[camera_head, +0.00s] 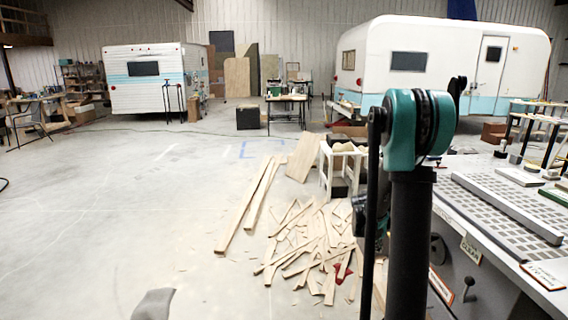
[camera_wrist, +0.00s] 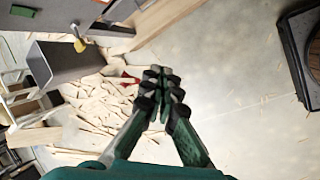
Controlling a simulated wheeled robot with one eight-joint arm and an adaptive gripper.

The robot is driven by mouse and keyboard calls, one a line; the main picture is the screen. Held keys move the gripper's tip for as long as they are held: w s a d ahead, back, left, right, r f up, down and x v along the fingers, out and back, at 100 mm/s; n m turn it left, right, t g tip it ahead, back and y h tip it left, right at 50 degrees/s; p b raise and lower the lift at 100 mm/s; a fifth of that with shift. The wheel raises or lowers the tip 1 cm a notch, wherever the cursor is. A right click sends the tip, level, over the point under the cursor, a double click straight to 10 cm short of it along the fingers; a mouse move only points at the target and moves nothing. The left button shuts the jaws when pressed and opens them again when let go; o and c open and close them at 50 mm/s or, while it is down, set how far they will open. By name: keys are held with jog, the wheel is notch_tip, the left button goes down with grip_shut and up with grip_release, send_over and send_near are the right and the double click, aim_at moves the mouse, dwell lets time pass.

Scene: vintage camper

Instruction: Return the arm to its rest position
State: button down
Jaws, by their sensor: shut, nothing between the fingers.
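My gripper (camera_wrist: 160,92) shows in the wrist view, with its two green fingers brought together at their dark tips. It is shut and empty, above the concrete floor beside scattered wood scraps. In the head view my arm (camera_head: 410,200) rises upright at the right of centre, with a teal joint at its top. My gripper cannot be made out clearly in the head view.
A pile of wood scraps (camera_head: 310,245) and long planks (camera_head: 245,205) lie left of my arm. A workbench (camera_head: 500,215) with a slotted top stands close on the right. Two campers stand at the back. The floor (camera_head: 110,220) at left is largely clear.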

jog(key=s+a+r+m+y, duration=0.1)
jog(key=s+a+m, duration=0.2)
jog(key=s, duration=0.6)
jog(key=s+a+r+m+y, duration=0.1)
jog(key=s+a+m+y, duration=0.1)
jog(key=s+a, duration=0.6)
jog(key=s+a+r+m+t+y, duration=0.1)
jog(key=s+a+m, duration=0.3)
jog(key=s, duration=0.6)
jog(key=shift+a+r+m+y, duration=0.15)
jog(key=shift+a+m+y, duration=0.25)
jog(key=shift+a, duration=0.35)
jog(key=shift+s, duration=0.1)
